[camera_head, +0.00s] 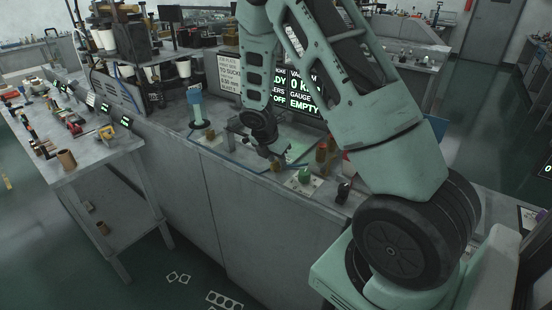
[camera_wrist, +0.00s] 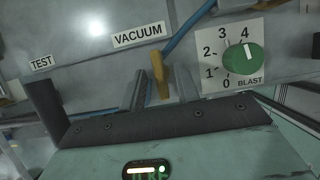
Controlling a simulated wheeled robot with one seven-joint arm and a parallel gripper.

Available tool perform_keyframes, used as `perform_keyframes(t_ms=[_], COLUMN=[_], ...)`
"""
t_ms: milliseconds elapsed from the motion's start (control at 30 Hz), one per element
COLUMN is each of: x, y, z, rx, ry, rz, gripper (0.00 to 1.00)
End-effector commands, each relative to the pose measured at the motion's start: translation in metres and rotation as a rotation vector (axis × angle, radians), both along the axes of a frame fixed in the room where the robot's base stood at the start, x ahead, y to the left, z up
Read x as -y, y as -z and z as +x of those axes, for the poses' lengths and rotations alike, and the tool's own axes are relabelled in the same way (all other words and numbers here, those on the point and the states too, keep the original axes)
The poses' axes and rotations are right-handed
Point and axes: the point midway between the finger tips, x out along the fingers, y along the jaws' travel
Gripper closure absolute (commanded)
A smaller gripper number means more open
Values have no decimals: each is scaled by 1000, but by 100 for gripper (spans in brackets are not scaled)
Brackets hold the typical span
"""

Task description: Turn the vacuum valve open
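The vacuum valve shows in the wrist view as a small brass-yellow lever (camera_wrist: 160,77) just below the white VACUUM label (camera_wrist: 138,35). The lever runs nearly up and down in that picture. My gripper (camera_wrist: 163,84) is open, with one dark finger on each side of the lever. Slim gaps show between lever and fingers, so I see no clear contact. In the head view my gripper (camera_head: 274,161) is low over the bench top, and the valve is mostly hidden by it. The valve's base is hidden in the wrist view.
A green BLAST knob (camera_wrist: 243,58) on a numbered dial sits right of the valve. A blue hose (camera_wrist: 188,33) runs behind the lever. A TEST label (camera_wrist: 41,63) is at left. The display (camera_head: 303,88) behind the arm reads 0 and EMPTY. A blue-topped cylinder (camera_head: 195,104) stands left.

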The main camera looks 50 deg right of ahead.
Motion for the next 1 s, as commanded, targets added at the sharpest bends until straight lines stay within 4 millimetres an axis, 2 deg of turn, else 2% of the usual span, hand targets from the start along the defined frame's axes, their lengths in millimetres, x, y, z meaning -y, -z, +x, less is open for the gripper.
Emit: perform_keyframes(t_ms=[33, 100, 567, 1000], x=[0, 0, 0, 1], y=[0, 0, -2, -2], z=[0, 0, 0, 3], rx=[0, 0, -1, 1], ry=[0, 0, 63, 414], rz=[0, 0, 0, 0], gripper=[83, 100, 100, 100])
